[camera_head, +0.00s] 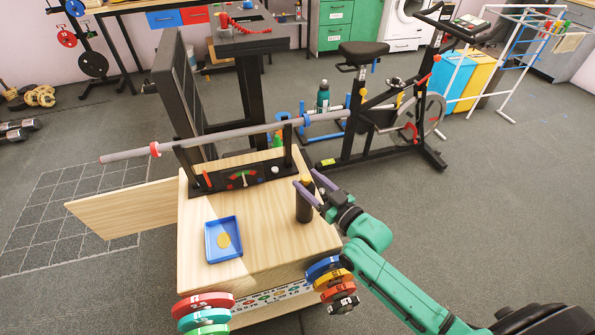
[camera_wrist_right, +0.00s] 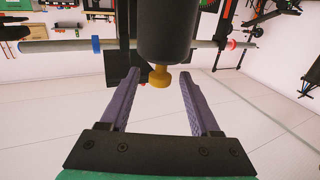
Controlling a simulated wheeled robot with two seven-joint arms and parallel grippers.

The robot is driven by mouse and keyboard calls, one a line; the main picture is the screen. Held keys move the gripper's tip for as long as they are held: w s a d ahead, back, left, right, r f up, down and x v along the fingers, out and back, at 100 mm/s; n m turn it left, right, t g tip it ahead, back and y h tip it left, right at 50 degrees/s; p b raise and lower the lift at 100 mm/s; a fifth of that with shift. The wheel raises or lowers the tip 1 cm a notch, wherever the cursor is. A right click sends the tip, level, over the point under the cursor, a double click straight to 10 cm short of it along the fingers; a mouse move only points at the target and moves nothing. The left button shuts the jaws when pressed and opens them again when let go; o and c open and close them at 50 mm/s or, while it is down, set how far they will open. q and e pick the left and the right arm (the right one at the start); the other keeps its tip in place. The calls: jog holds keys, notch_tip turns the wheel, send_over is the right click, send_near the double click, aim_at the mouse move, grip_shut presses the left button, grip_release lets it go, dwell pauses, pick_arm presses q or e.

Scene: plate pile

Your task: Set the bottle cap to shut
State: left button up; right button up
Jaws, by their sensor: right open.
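The dark bottle (camera_head: 304,208) stands upright near the right edge of the wooden table top. Its yellow cap (camera_wrist_right: 159,76) shows at the end of the dark body (camera_wrist_right: 167,30) in the right wrist view. I cannot tell whether the cap is open or shut. My right gripper (camera_head: 308,180) is open at the top of the bottle, with its purple fingers on either side. In the right wrist view the fingers (camera_wrist_right: 160,76) flank the cap with a gap on both sides. My left gripper is not in view.
A blue tray (camera_head: 209,250) with a yellow disc (camera_head: 223,240) sits left of the bottle. A black panel with a dial (camera_head: 243,179) stands behind. A long grey bar (camera_head: 225,136) crosses above the table's back. Weight plates (camera_head: 207,300) hang at the front. An exercise bike (camera_head: 370,110) stands behind right.

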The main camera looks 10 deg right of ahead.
aim_at(303, 176)
jog(key=x, duration=0.4)
jog(key=shift+w+a, duration=0.15)
jog(key=shift+w, duration=0.15)
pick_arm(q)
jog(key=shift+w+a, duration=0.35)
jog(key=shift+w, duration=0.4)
pick_arm(e)
grip_shut()
dwell(0.3)
